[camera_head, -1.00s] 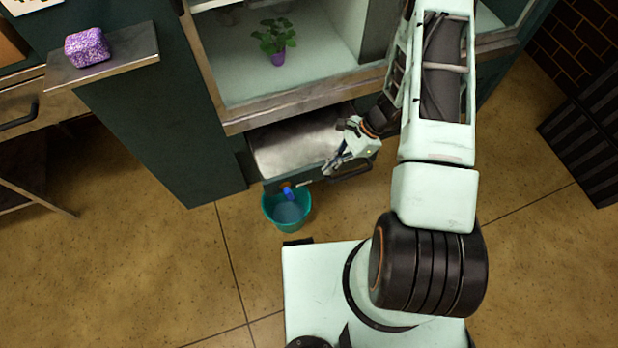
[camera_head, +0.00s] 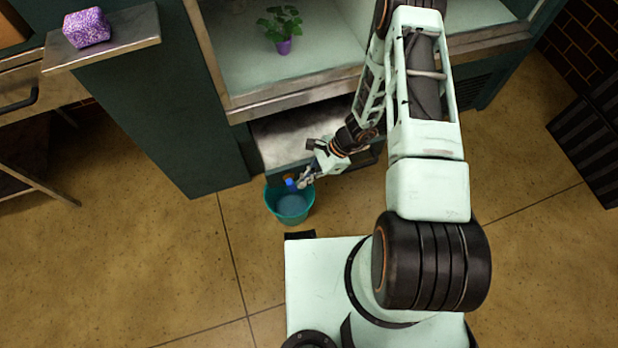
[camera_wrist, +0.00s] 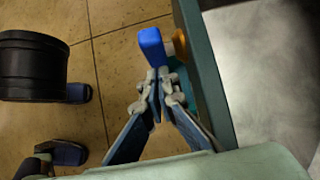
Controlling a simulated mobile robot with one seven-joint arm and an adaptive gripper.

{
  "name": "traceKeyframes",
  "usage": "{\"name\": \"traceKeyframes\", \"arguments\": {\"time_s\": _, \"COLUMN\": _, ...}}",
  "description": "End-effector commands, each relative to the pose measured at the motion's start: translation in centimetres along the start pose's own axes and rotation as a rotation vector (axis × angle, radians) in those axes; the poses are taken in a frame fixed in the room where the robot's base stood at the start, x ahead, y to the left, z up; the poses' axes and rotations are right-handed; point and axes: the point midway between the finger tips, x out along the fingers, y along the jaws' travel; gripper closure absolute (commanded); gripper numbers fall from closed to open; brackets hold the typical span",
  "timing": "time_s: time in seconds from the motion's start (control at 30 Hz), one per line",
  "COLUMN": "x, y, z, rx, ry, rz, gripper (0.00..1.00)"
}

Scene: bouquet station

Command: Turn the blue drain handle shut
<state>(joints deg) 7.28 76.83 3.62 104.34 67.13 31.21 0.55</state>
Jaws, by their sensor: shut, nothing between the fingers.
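The blue drain handle (camera_wrist: 152,46) stands on an orange-brown fitting (camera_wrist: 180,43) at the outer wall of the metal basin. In the head view the handle (camera_head: 290,183) is a small blue spot over the teal bucket (camera_head: 268,201). My gripper (camera_wrist: 158,78) is shut and empty. Its fingertips are right at the lower end of the handle in the wrist view; I cannot tell whether they touch it. In the head view my gripper (camera_head: 303,182) is just right of the handle. The fingers and the handle hide part of the bucket.
A potted plant (camera_head: 283,46) stands inside. A purple block (camera_head: 87,27) sits on a side shelf (camera_head: 110,50). The floor left of the bucket is clear.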

Motion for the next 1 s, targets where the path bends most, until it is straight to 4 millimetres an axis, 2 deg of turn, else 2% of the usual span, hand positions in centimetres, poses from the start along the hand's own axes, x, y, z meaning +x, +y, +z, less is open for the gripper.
{"name": "traceKeyframes", "arguments": {"time_s": 0.27, "x": 0.2, "y": 0.0, "z": -0.1, "rx": 0.0, "ry": -0.008, "rz": 0.0, "gripper": 1.0}}
{"name": "traceKeyframes", "arguments": {"time_s": 0.5, "x": 1.2, "y": 0.0, "z": 0.0, "rx": 0.0, "ry": -0.1, "rz": -0.001, "gripper": 1.0}}
{"name": "traceKeyframes", "arguments": {"time_s": 1.0, "x": 1.3, "y": 0.1, "z": 0.6, "rx": -0.002, "ry": -0.113, "rz": 0.004, "gripper": 1.0}}
